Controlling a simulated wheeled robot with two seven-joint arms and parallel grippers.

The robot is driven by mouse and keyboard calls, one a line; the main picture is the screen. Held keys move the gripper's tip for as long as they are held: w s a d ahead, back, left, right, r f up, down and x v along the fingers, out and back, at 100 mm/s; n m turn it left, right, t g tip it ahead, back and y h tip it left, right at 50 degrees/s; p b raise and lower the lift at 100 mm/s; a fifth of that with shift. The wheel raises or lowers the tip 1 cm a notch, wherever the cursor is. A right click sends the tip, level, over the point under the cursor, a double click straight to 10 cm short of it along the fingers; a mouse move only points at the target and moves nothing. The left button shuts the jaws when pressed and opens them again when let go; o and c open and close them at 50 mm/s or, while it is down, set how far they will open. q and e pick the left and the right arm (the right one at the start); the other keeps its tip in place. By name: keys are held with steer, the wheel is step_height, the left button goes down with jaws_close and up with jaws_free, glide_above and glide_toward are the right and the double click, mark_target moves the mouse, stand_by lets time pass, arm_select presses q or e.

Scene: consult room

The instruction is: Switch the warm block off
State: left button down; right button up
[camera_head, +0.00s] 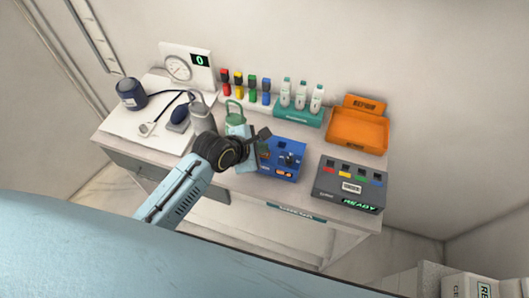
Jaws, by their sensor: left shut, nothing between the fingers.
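A blue box (290,153) stands near the front middle of the desk, with a dark lever-like part on top and a small orange patch low on its front. It looks like the warm block, but its lettering is too small to read. Whether it is on or off cannot be told. My left gripper (262,134) is shut and empty at the upper left of the blue box, partly covering its left side. I cannot tell if the fingertips touch it. My right gripper is not in view.
A dark grey unit (348,190) with coloured slots and a green "READY" display stands right of the blue box. An orange tray (357,137) and a rack of bottles (299,115) are behind.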

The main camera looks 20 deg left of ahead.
mark_target(261, 156)
arm_select(q)
steer(key=shift+f, duration=0.4)
stand_by(0.3)
steer(key=shift+f, duration=0.45)
stand_by(0.8)
steer(key=shift+r+p, duration=0.65)
steer(key=shift+r, duration=0.2)
steer(key=shift+r, duration=2.5)
